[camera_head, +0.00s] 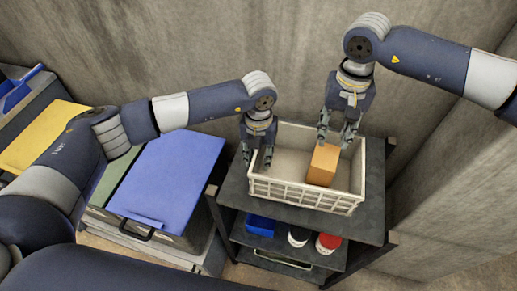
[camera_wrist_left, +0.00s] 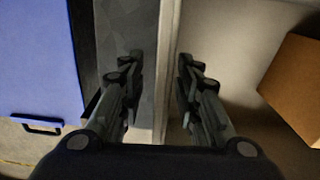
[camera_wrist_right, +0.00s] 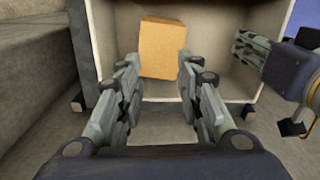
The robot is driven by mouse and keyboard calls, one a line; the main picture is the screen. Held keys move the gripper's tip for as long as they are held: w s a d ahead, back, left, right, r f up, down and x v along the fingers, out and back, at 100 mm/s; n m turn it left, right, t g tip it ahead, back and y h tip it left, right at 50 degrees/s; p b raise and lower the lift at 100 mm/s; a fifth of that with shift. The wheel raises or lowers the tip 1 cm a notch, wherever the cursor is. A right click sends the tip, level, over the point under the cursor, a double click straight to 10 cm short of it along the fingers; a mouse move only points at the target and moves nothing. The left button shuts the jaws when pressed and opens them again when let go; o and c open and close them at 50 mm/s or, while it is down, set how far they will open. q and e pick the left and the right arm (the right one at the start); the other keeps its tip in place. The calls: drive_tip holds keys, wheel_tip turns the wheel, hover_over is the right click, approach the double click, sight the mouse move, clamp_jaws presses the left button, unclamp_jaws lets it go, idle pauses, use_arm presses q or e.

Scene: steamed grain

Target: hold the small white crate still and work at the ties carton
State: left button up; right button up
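The small white crate (camera_head: 305,194) stands on the top shelf of a dark rack. An orange-brown carton (camera_head: 322,166), which I take for the ties carton, stands inside it, right of the middle. My left gripper (camera_head: 257,162) is open with its fingers on either side of the crate's left wall (camera_wrist_left: 168,70); a gap shows on both sides in the left wrist view. My right gripper (camera_head: 336,142) is open and empty above the crate, at the carton's back edge. In the right wrist view the carton (camera_wrist_right: 162,48) lies just beyond the open fingertips.
The dark rack's top (camera_head: 372,205) has bare room right of the crate. Its lower shelf holds a blue bin (camera_head: 260,225) and a red-and-white item (camera_head: 328,243). A blue-lidded box (camera_head: 170,178) stands to the left. A concrete wall (camera_head: 230,60) is close behind.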

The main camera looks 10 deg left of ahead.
use_arm(q)
clamp_jaws()
